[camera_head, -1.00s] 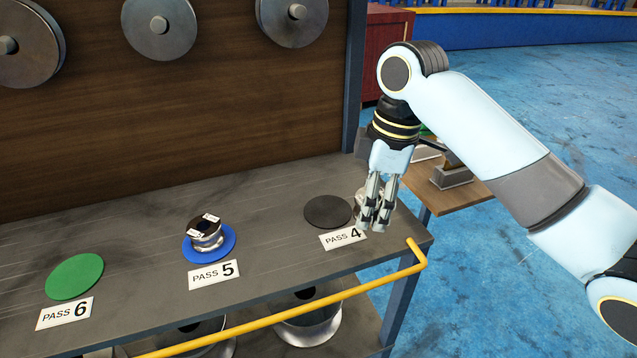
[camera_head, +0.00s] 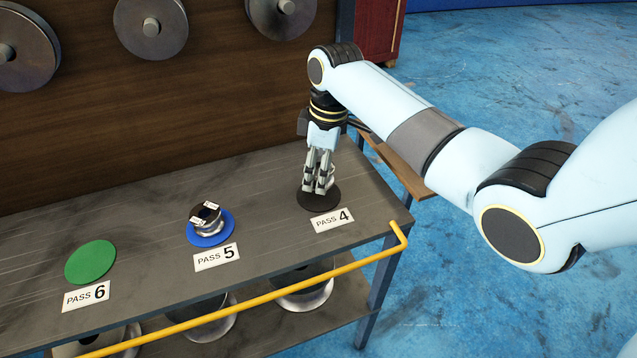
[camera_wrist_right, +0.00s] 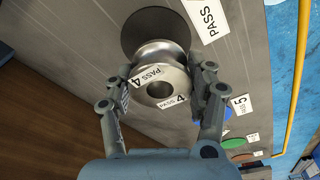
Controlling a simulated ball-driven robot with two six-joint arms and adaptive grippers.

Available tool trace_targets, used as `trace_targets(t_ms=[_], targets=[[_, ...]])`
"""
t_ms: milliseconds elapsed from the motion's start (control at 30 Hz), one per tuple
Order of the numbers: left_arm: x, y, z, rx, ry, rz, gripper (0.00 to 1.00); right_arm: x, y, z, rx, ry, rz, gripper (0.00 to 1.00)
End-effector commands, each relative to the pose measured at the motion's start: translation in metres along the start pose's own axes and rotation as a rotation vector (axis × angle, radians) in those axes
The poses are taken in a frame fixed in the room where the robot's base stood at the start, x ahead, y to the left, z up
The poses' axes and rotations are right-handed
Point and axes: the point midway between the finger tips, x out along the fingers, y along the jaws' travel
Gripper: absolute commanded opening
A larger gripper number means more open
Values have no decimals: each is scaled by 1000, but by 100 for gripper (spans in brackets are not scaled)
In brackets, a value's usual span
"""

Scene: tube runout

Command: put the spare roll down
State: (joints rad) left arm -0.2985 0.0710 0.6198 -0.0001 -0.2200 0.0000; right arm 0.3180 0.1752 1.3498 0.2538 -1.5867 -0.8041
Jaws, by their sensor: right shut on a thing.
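My right gripper (camera_head: 318,190) is over the black disc (camera_head: 319,203) beside the PASS 4 card (camera_head: 332,220). In the right wrist view its fingers (camera_wrist_right: 164,80) are shut on a silvery spool, the spare roll (camera_wrist_right: 160,58), with small PASS 4 labels on its top. The roll is mostly hidden behind the fingers in the head view. The black disc (camera_wrist_right: 146,27) shows partly past the roll in the wrist view. I cannot tell whether the roll touches the disc. My left gripper is not in view.
Another roll (camera_head: 206,217) stands on the blue disc (camera_head: 229,236) at the PASS 5 card (camera_head: 217,257). The green disc (camera_head: 90,262) at PASS 6 is empty. A yellow rail (camera_head: 260,322) runs along the bench's front. Large reels hang on the wooden back panel (camera_head: 100,120).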

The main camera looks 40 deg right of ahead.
Motion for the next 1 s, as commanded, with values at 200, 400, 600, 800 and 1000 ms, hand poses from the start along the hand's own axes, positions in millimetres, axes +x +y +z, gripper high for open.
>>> trace_targets(t_ms=[200,400,600,800,1000], targets=[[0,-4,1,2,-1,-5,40,15,6,0,0,-1,-2,0],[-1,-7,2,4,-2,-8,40,40,6,3,0,1,0,0],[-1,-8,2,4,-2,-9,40,42,6,3,-1,2,2,0],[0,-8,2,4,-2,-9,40,46,6,4,0,0,0,57],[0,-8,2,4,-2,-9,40,46,6,4,0,0,0,79]])
